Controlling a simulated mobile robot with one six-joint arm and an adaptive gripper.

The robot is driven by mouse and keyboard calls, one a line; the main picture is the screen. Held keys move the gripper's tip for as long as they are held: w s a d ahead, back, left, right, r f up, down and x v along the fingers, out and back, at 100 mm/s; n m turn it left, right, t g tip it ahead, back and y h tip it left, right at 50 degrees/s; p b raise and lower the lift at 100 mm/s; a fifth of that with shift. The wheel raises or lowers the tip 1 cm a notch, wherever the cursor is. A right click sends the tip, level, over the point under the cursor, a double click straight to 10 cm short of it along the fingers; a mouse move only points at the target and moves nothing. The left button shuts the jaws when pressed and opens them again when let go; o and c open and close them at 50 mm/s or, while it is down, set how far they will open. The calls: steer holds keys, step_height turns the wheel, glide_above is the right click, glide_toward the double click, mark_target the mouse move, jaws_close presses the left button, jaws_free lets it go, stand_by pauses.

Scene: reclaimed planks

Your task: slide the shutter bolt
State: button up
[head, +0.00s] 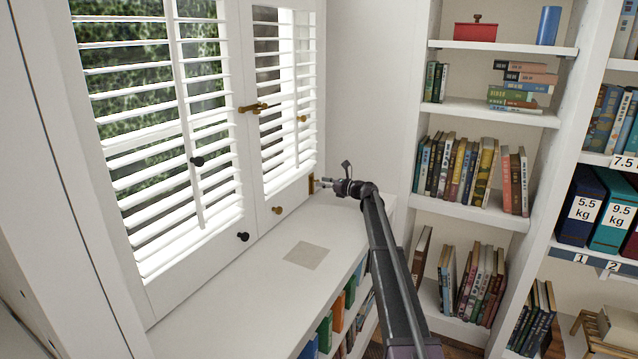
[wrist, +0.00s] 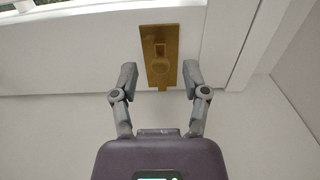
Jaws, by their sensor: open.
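The shutter bolt is a brass plate with a small round knob; it sits low on the right shutter's frame in the head view (head: 311,185). It shows large in the wrist view (wrist: 157,45), its knob near the middle of the plate. My gripper (head: 322,182) is open and faces the bolt from the right in the head view. In the wrist view my gripper (wrist: 159,78) has one finger on each side of the plate's lower part. Its fingers look apart from the knob. Whether they touch the plate I cannot tell.
A brass latch (head: 257,107) joins the two white louvred shutters (head: 190,160) higher up. Black and brass knobs dot the shutters. The white sill (head: 260,290) below is mostly clear, with a flat grey square (head: 306,255). Bookshelves (head: 487,212) stand at the right.

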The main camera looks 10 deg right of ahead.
steer(key=v, duration=0.9)
steer(key=shift+s+d, duration=0.25)
steer(key=shift+d, duration=0.05)
